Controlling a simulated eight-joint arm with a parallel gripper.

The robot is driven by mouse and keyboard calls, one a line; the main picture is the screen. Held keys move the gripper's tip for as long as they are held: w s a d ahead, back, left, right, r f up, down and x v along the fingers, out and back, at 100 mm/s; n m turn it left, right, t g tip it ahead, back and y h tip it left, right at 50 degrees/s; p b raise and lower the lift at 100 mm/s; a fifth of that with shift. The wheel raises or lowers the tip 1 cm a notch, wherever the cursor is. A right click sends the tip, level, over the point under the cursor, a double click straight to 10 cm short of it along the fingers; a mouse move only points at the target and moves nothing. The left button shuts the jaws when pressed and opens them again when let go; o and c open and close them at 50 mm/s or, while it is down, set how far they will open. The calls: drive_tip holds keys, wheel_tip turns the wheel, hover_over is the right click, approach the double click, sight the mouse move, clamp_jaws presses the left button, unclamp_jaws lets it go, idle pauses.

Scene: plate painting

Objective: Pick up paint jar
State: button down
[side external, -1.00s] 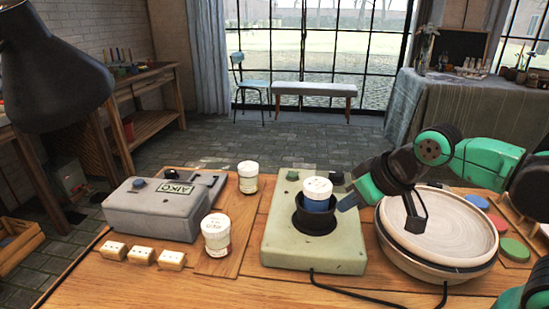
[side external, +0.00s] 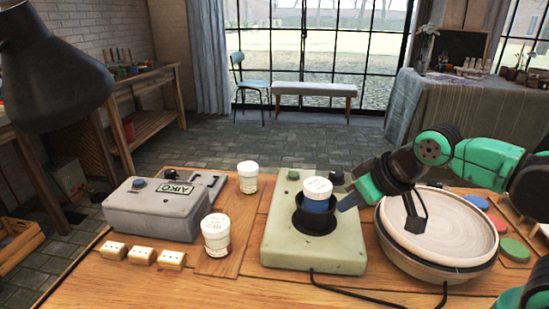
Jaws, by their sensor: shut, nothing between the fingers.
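A paint jar with a white lid and blue lower part (side external: 317,195) stands upright in the black round holder (side external: 313,220) of a pale green machine. Two more white-lidded jars stand to its left: one farther back (side external: 248,177) and one nearer (side external: 216,236). I cannot tell whether the tip touches the holder. The pale round plate (side external: 460,225) sits at the right, under my wrist.
The pale green machine (side external: 285,245) stands mid-table with a cable at its front. A grey machine (side external: 165,205) and several small wooden blocks (side external: 142,255) are at the left. Coloured discs (side external: 514,250) lie right of the plate. The front table edge is mostly clear.

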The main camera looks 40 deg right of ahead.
unclamp_jaws()
drive_tip(key=shift+r, duration=0.1)
